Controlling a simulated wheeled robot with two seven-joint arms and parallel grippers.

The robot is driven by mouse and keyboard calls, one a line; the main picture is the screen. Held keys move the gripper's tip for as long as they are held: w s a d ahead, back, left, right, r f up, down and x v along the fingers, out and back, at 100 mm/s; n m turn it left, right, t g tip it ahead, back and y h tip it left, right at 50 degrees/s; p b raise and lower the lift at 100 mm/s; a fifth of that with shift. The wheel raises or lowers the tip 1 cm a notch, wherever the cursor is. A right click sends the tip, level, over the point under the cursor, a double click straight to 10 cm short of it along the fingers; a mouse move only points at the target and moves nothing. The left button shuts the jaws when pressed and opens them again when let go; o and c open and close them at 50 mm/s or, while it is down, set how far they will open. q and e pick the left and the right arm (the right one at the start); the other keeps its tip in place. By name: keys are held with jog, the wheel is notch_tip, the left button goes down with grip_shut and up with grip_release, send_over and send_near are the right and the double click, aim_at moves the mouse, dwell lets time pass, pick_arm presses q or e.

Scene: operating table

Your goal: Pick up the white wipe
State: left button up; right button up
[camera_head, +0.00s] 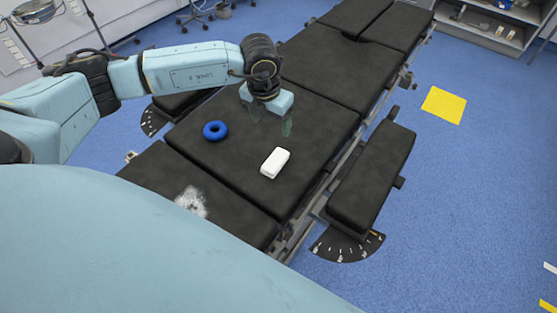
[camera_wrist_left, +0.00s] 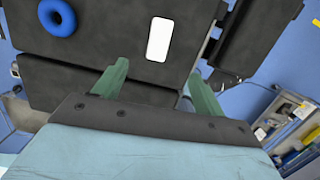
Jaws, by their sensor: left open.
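The white wipe (camera_head: 275,162) is a small white block lying flat on the black operating table (camera_head: 318,120). It also shows in the left wrist view (camera_wrist_left: 158,39), beyond the fingertips and between their lines. My left gripper (camera_head: 270,124) is open and empty above the table, on the far side of the wipe in the head view. Its two green fingers stand apart in the left wrist view (camera_wrist_left: 155,75), with nothing between them. My right gripper is not in view.
A blue ring (camera_head: 215,131) lies on the table left of the wipe. A whitish patch (camera_head: 191,201) marks the nearer table section. A black side pad (camera_head: 372,175) stands to the right. A yellow square (camera_head: 444,105) is on the blue floor.

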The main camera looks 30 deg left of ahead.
pick_arm(q)
notch_tip(320, 180, down, 3)
jog(key=b, duration=0.3)
send_over(275, 160)
notch_tip(275, 160, down, 8)
jog(key=shift+s+f, duration=0.1)
jog(key=shift+s, duration=0.05)
jog(key=shift+f, duration=3)
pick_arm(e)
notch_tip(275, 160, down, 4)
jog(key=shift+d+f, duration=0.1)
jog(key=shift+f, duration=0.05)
pick_arm(q)
jog(key=c, duration=1.1)
jog(key=shift+o, duration=0.2)
jog(key=shift+r, duration=0.1)
notch_tip(275, 160, up, 10)
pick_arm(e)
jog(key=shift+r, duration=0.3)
